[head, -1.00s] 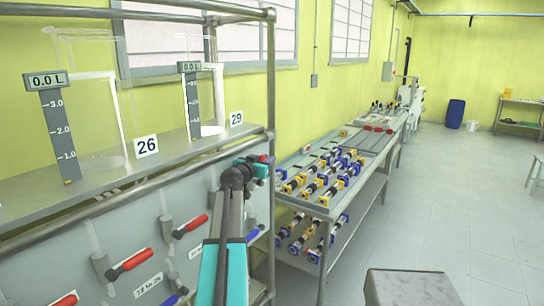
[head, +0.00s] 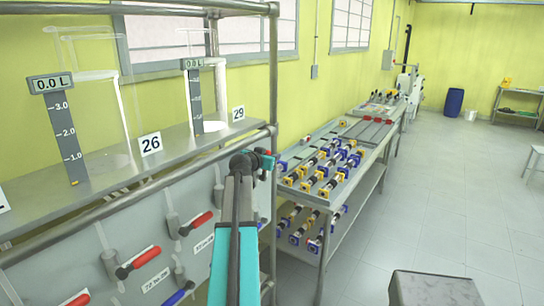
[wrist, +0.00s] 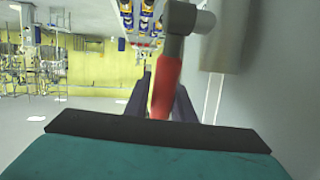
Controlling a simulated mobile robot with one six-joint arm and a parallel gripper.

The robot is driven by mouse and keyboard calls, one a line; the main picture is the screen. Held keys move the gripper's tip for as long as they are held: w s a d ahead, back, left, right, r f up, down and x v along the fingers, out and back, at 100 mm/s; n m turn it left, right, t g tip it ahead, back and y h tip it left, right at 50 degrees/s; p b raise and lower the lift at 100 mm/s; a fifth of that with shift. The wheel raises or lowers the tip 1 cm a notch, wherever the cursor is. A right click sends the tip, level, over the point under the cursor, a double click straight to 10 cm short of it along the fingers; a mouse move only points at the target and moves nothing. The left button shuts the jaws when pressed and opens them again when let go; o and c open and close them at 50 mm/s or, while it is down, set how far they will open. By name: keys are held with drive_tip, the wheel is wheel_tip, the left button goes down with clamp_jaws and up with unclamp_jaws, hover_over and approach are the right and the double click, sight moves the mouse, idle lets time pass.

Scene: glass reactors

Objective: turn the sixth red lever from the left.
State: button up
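Red levers stand on the grey panel at the left in the head view. One is at the middle (head: 197,223), one lower (head: 138,262), and one is cut off at the bottom edge (head: 78,298). My gripper (head: 262,160) is at the panel's far right end, beside the rack post, with a small bit of red at its tip. In the wrist view a red lever (wrist: 167,85) on a grey valve stem lies between the two dark fingers of my gripper (wrist: 162,95). The fingers look apart on either side of it; contact is not clear.
Blue levers (head: 178,293) sit lower on the panel. A rack post (head: 273,110) stands close by my gripper. Glass vessels with level gauges stand on the shelf (head: 105,190) above. A bench (head: 335,200) with valves is beyond. A grey box (head: 435,288) stands at lower right.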

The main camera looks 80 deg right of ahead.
drive_tip(key=o, duration=0.3)
drive_tip(key=shift+s, duration=0.3)
drive_tip(key=shift+w, duration=0.2)
drive_tip(key=shift+a, duration=0.15)
drive_tip(key=b+v, duration=0.4)
drive_tip(key=v, duration=0.9)
drive_tip(key=shift+w+a+r, duration=0.1)
drive_tip(key=shift+a, duration=0.2)
